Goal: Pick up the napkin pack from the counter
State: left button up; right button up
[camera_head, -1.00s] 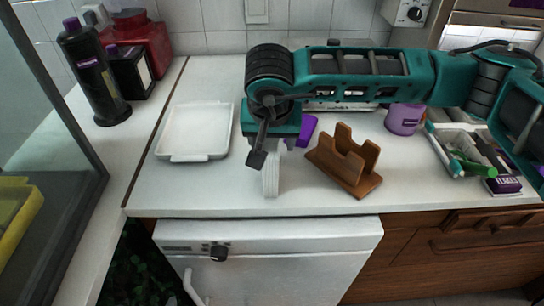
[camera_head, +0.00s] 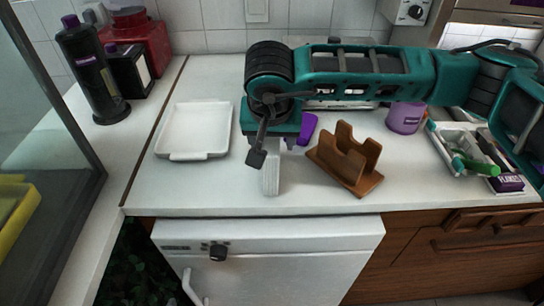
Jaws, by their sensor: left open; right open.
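The napkin pack (camera_head: 270,178) is a white, narrow, ribbed stack standing upright on the counter (camera_head: 225,190), left of the wooden holder (camera_head: 345,160). My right arm reaches in from the right, and its gripper (camera_head: 272,148) points down right over the pack. The gripper is open; its fingertips are mostly hidden by the wrist and a dark bracket, so I cannot tell whether they sit around the pack or just above it. The pack's upper part is hidden too. My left gripper is not in view.
A white tray (camera_head: 163,140) lies left of the pack. A purple item (camera_head: 308,128) is behind the gripper. A purple cup (camera_head: 404,118) and a bin of utensils (camera_head: 447,160) stand to the right. Dark bottles (camera_head: 92,75) and a glass panel are at the left.

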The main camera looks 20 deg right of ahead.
grip_shut()
dwell(0.7)
